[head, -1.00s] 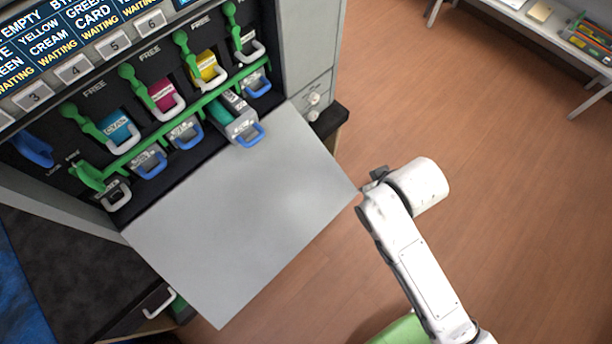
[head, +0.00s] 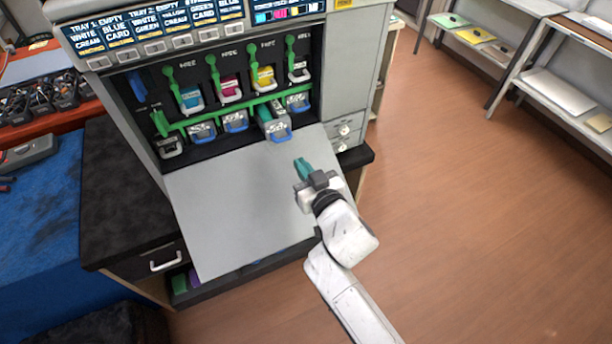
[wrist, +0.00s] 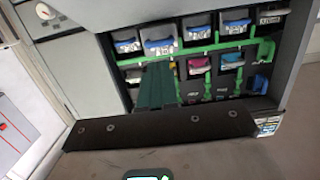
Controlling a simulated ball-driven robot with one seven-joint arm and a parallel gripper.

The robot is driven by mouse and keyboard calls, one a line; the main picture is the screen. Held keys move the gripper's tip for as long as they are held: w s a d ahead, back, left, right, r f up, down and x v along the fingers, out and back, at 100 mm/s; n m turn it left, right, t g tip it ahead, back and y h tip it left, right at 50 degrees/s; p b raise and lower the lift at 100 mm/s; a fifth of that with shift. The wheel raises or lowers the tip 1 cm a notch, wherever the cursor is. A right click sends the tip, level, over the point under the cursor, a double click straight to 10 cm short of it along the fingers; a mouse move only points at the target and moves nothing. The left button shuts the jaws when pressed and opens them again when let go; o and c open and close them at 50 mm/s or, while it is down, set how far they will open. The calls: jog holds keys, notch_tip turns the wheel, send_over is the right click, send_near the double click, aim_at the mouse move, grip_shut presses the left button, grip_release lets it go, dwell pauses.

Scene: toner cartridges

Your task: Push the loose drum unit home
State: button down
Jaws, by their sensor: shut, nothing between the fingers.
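The loose drum unit (head: 268,114), with a teal body, grey front and blue handle, juts out of the lower row of the printer (head: 352,75) in the head view. Its neighbours sit deeper. In the wrist view the scene is upside down, and the drum unit (wrist: 158,44) appears just above my fingers. My gripper (head: 302,165) has teal fingers, shut and empty. It is over the right part of the open grey door (head: 230,200), apart from the drum unit and nearer the camera. In the wrist view the gripper (wrist: 156,75) points toward the slots.
A green bar (head: 222,115) runs above the lower row, with green levers (head: 170,75) by the toner cartridges. A blue-covered table (head: 40,200) stands left and shelves (head: 530,70) at upper right. Floor at right is clear.

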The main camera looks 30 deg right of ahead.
jog(key=b, duration=0.2)
send_near(279, 131)
jog(key=shift+w+f, duration=0.35)
jog(key=shift+w, duration=0.2)
jog(key=shift+w+f, duration=0.35)
jog(key=shift+w, duration=0.3)
jog(key=shift+w+b, duration=1.7)
jog(key=shift+w, duration=1.85)
jog(key=shift+w+b, duration=0.75)
jog(key=shift+w, duration=0.4)
jog(key=shift+s+p, duration=1.65)
jog(key=shift+s, duration=2.9)
